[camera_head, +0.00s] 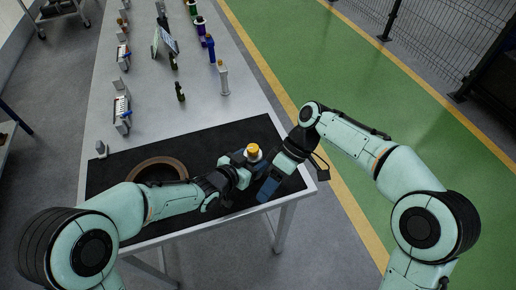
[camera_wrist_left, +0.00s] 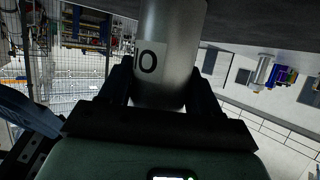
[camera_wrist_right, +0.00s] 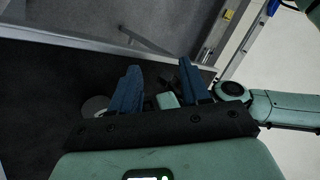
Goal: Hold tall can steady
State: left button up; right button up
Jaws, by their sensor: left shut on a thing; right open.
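The tall can (camera_head: 253,151) stands at the right part of the black mat, and its yellow-orange top shows in the head view. In the left wrist view it is a grey metal cylinder (camera_wrist_left: 172,45) with a pale label bearing dark characters. My left gripper (camera_head: 241,174) is shut on the can, one dark finger on each side of it. My right gripper (camera_head: 268,187), with blue fingers, is open just right of the can. In the right wrist view its fingers (camera_wrist_right: 157,90) stand apart. I cannot tell whether the right gripper touches the can.
A brown ring (camera_head: 158,163) lies on the black mat (camera_head: 112,171), left of my left gripper. Several bottles, including a dark one (camera_head: 180,92) and a pale one (camera_head: 223,78), stand farther up the grey table (camera_head: 150,110). Green floor lies to the right.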

jog(key=m+y, duration=0.2)
jog(key=m, duration=0.2)
jog(key=m+t+y, duration=0.8)
jog(key=m+t, duration=0.5)
jog(key=m, duration=1.7)
send_near(253, 150)
jog(key=x, duration=0.8)
jog(key=shift+w+a+f, duration=0.15)
jog(key=shift+w+a, duration=0.05)
jog(key=shift+w, duration=0.35)
jog(key=c, duration=0.8)
jog(key=shift+m, duration=0.3)
